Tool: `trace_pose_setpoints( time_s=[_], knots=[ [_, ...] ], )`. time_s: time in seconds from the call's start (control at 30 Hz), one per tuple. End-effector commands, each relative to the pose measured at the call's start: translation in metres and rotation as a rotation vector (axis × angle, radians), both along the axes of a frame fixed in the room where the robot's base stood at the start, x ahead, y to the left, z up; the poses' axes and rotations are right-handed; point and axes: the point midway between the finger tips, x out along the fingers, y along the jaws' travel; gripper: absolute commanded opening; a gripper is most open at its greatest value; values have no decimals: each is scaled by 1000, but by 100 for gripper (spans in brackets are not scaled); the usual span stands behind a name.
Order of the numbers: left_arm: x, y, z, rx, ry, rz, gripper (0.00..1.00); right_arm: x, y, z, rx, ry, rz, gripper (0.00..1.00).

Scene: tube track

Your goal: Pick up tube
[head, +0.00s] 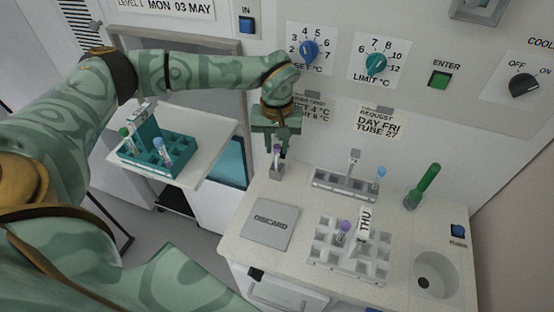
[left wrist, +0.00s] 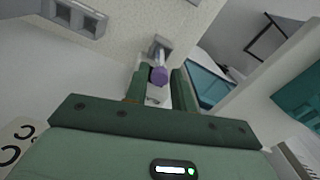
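A purple-capped tube (head: 277,153) stands upright in a small grey holder (head: 277,173) at the back left of the counter. My left gripper (head: 278,143) points down right at its cap. In the left wrist view the purple cap (left wrist: 158,76) sits between the two fingertips (left wrist: 160,82), with small gaps beside it, so the gripper looks open. My right gripper is not in view. Another purple-capped tube (head: 343,229) stands in the grey rack (head: 322,252) marked THU.
A DISCARD plate (head: 270,224) lies in front of the holder. A teal rack (head: 178,166) with tubes stands on the left shelf. A round hole is at right.

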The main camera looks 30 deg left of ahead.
Motion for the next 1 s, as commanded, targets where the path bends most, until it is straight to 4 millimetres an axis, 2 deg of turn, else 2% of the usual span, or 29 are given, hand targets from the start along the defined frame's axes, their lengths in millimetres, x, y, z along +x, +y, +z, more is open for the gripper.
trace_pose_setpoints(
  time_s=[0.03,0.07,0.2,0.4,0.53,0.7,0.87,1.0],
  knots=[
    [0,0,0,0,0,0,10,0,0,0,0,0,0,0],
    [0,0,0,0,0,0,5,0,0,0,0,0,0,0],
    [0,0,0,0,0,0,2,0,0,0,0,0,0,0],
    [0,0,1,0,0,0,2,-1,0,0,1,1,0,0],
    [0,0,10,0,-2,-1,2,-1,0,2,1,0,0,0],
    [1,0,36,0,-4,0,2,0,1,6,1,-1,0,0],
    [-26,6,68,0,-6,-1,2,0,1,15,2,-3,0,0],
    [-59,12,99,1,-3,-1,2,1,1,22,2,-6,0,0]
  ],
)
